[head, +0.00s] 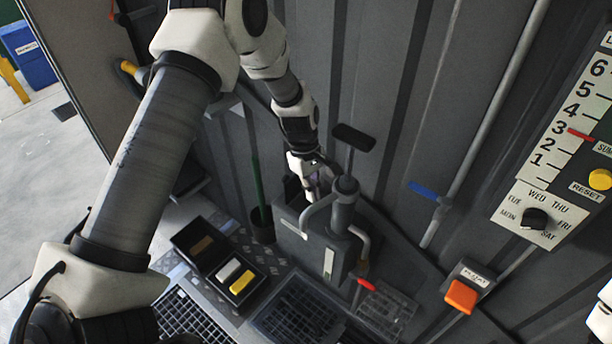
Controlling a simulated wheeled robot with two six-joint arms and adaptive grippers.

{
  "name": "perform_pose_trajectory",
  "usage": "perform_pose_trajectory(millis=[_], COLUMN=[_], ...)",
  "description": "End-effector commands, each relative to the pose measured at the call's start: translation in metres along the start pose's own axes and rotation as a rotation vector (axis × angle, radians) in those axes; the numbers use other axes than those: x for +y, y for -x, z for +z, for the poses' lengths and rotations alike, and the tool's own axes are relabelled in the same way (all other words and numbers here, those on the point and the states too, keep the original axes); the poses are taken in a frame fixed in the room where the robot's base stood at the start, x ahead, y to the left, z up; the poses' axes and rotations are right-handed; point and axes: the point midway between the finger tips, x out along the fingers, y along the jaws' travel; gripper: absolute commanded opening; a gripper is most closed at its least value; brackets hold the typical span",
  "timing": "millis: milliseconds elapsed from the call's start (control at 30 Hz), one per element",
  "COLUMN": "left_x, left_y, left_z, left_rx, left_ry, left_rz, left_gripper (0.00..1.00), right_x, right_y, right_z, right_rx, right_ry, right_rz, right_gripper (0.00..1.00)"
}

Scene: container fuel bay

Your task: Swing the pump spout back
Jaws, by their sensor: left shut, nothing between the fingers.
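The pump is a grey box (316,252) with a round column (343,207) on top and a black T-handle (353,138) rising behind it. A light grey bent pipe, which looks like the spout (318,210), runs from the column toward the left and turns down over the box front. My left gripper (318,184) is shut and empty, just behind the spout and left of the column. Its fingertips are partly hidden, and I cannot tell if they touch the spout. My right gripper is not in view; only a white part of my right arm shows at the right edge.
A red-ended lever (365,284) sits right of the pump. An open black case (212,262) and floor grates (298,308) lie in front. An orange block (461,296), a blue-handled pipe (424,189) and a gauge with dial panel (535,217) are on the right.

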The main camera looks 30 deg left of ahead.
Motion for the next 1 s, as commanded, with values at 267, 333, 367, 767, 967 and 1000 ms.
perform_pose_trajectory(millis=[267, 333, 367, 767, 967, 1000], left_x=[-0.004, -0.004, -0.005, -0.004, -0.004, -0.004], left_y=[-0.002, -0.003, -0.004, -0.006, -0.006, -0.006], left_z=[0.017, 0.019, 0.020, 0.024, 0.024, 0.024], left_rx=[0.000, 0.000, 0.000, 0.000, 0.000, 0.000], left_ry=[0.173, 0.202, 0.213, 0.265, 0.264, 0.263], left_rz=[0.039, 0.046, 0.048, 0.062, 0.062, 0.062], left_gripper=[0.00, 0.00, 0.00, 0.00, 0.00, 0.00], right_x=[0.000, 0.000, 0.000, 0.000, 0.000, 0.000], right_y=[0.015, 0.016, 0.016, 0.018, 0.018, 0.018], right_z=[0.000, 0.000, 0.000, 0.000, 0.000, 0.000], right_rx=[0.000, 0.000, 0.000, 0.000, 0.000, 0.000], right_ry=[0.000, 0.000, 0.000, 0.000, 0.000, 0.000], right_rz=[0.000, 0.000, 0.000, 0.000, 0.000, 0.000], right_gripper=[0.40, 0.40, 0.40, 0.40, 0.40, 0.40])
